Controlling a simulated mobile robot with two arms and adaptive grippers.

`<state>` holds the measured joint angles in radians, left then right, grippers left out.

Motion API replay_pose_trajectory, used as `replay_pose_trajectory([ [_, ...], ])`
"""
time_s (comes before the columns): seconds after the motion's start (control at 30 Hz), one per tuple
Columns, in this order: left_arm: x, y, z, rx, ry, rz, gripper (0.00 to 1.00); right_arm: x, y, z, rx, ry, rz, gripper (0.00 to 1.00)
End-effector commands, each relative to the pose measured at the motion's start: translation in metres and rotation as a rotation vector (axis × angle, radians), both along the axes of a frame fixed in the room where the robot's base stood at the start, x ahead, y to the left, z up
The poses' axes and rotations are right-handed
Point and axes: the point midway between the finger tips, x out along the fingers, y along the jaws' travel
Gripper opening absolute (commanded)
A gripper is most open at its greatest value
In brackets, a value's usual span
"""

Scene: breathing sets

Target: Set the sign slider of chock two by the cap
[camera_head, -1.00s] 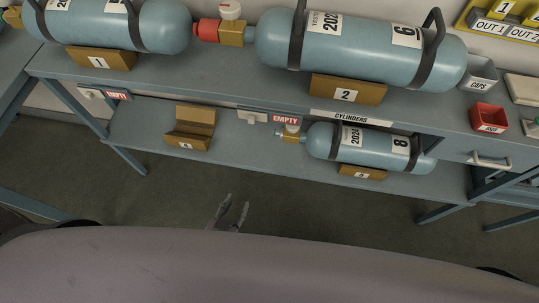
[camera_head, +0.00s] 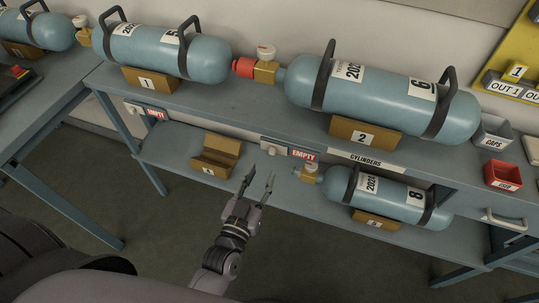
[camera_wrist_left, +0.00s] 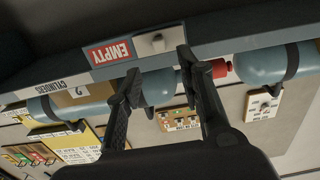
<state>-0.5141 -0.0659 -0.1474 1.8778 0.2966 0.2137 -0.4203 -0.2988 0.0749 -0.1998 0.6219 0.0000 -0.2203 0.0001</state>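Chock two (camera_head: 365,135) is a brown block labelled 2 under the large blue cylinder marked 6 (camera_head: 385,98). That cylinder's brass valve (camera_head: 265,71) wears a red cap (camera_head: 243,67). On the shelf edge left of the chock is its sign slider (camera_head: 272,151), a pale plate with a knob, beside a red EMPTY sign (camera_head: 304,155). In the left wrist view the slider (camera_wrist_left: 158,42) stands just beyond my fingertips, next to EMPTY (camera_wrist_left: 110,52). My left gripper (camera_head: 259,180) is open and empty, below and in front of the slider. My right gripper is not in view.
Chock 1 (camera_head: 150,80) holds another large cylinder at left. On the lower shelf are an empty brown chock (camera_head: 216,157) and a small cylinder marked 8 (camera_head: 385,195). A grey CAPS bin (camera_head: 493,134) and a red bin (camera_head: 503,175) stand at right.

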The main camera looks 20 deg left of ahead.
Motion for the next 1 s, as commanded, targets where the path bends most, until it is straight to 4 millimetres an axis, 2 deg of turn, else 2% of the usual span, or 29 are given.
replay_pose_trajectory([
  [0.03, 0.013, 0.000, 0.002, -0.002, -0.005, 0.001, 0.35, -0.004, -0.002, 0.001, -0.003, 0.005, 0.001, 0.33],
  [0.2, 0.045, -0.001, 0.002, 0.000, -0.003, 0.001, 0.35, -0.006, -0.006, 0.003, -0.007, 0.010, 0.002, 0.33],
  [0.4, 0.067, -0.002, 0.000, -0.001, 0.000, 0.000, 0.35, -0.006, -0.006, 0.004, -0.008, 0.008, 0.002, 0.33],
  [0.77, 0.073, -0.002, 0.000, -0.001, 0.001, 0.000, 0.35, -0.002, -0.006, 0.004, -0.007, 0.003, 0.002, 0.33],
  [1.0, 0.072, -0.002, 0.000, -0.001, 0.001, 0.000, 0.20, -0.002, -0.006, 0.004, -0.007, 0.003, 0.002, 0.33],
])
